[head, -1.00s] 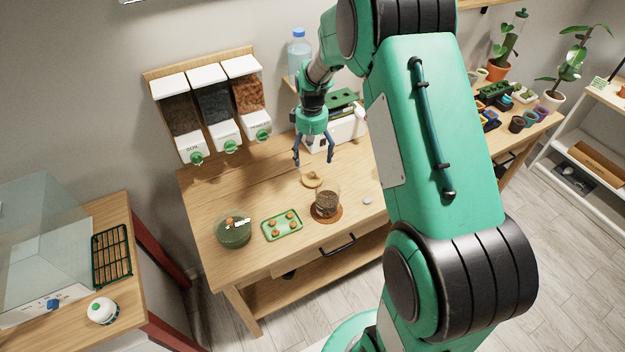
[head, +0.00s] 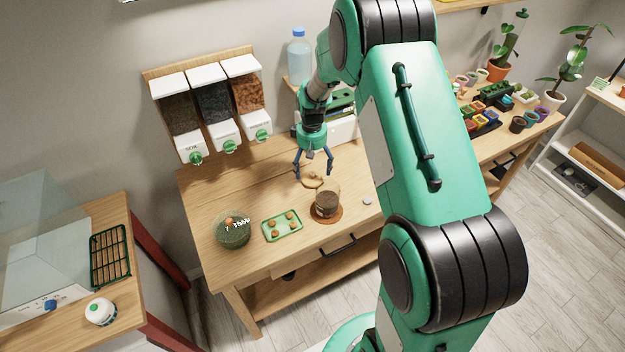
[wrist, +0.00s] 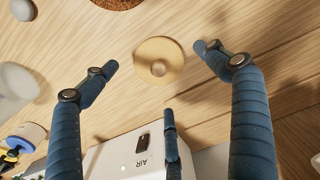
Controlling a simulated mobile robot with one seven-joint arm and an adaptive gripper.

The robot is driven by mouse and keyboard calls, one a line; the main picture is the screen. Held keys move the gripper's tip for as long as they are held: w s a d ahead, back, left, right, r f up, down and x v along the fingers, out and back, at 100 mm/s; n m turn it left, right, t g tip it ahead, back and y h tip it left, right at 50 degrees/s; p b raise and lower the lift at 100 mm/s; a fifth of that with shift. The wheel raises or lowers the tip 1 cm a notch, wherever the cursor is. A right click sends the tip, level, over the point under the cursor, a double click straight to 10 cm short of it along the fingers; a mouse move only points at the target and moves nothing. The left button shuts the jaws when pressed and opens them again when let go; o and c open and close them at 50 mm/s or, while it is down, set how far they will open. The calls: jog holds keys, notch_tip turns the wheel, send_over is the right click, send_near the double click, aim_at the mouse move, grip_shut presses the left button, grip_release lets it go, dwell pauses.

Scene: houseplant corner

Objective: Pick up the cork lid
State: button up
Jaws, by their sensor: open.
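The cork lid (head: 313,180) is a round tan disc with a small knob, lying flat on the wooden workbench behind the glass jar. In the wrist view the cork lid (wrist: 158,62) shows whole, between and beyond the spread fingers. My gripper (head: 314,174) has blue fingers and is open and empty, just above the lid. In the wrist view my gripper (wrist: 160,75) has a finger on each side of the lid and a third below it. No finger visibly touches it.
The glass jar (head: 327,203) with dark contents stands on a round brown mat (head: 339,217) in front of the lid. A green tray (head: 268,238) and a green bowl (head: 233,236) are to the left. A white box (wrist: 120,160) stands behind.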

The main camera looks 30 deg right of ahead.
aim_at(312, 172)
jog(key=shift+f+b, duration=0.4)
jog(key=shift+f, duration=1.95)
jog(key=c, duration=1)
